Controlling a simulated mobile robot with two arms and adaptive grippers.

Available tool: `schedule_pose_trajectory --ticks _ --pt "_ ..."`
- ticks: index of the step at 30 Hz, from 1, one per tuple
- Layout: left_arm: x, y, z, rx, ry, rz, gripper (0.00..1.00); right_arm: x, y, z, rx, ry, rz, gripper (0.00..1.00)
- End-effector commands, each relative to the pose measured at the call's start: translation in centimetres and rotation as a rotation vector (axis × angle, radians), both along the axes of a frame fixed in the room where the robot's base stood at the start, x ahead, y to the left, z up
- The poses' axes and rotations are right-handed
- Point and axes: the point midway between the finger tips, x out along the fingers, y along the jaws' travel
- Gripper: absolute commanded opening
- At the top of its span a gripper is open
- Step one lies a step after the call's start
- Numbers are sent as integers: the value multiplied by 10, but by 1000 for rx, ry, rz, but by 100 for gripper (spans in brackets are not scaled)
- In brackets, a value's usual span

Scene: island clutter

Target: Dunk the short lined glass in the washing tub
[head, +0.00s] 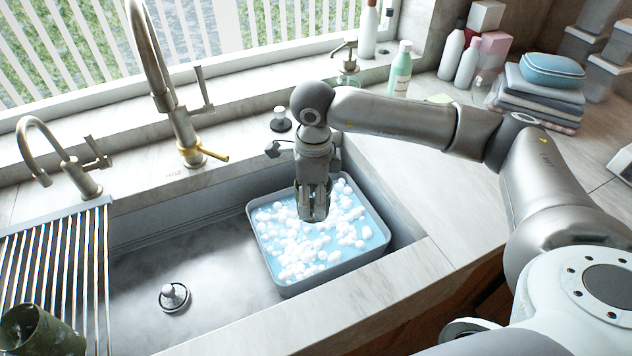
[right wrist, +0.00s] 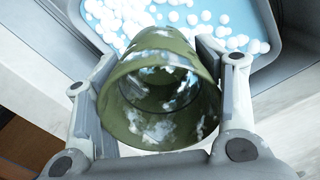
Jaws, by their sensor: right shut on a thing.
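The washing tub (head: 370,265) is a grey rectangular tub with light-blue water and white foam balls, standing in the right part of the sink. My right gripper (head: 314,205) is above the tub and shut on the short lined glass (head: 315,210). In the right wrist view the glass (right wrist: 160,110) is a round, hollow olive-green vessel with pale patches, between both fingers, its open mouth toward the camera. I cannot make out lines on it. The tub's water and foam show beyond it. Whether its far end touches the water I cannot tell. My left gripper is not in view.
A metal drying rack (head: 60,260) at left holds a dark green patterned cup (head: 40,330). A sink plug (head: 174,297) lies on the sink floor. The tall faucet (head: 180,120) rises behind the sink. Bottles (head: 400,70) and folded towels (head: 540,95) stand on the counter behind my right arm.

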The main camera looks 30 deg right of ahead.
Motion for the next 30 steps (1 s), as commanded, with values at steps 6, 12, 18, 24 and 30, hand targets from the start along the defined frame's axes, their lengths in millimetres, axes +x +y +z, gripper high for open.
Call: schedule_pose_trajectory --ticks 6,12,18,24,30 --pt "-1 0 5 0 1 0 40 16 -11 -3 -1 5 -401 31" --pt "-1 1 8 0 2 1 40 27 -19 -7 -3 8 -683 31" --pt "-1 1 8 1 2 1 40 31 -23 -9 -4 10 -811 31" --pt "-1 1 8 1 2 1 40 31 -23 -9 -4 9 -826 31" --pt "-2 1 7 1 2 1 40 31 -23 -10 -5 9 -823 31"
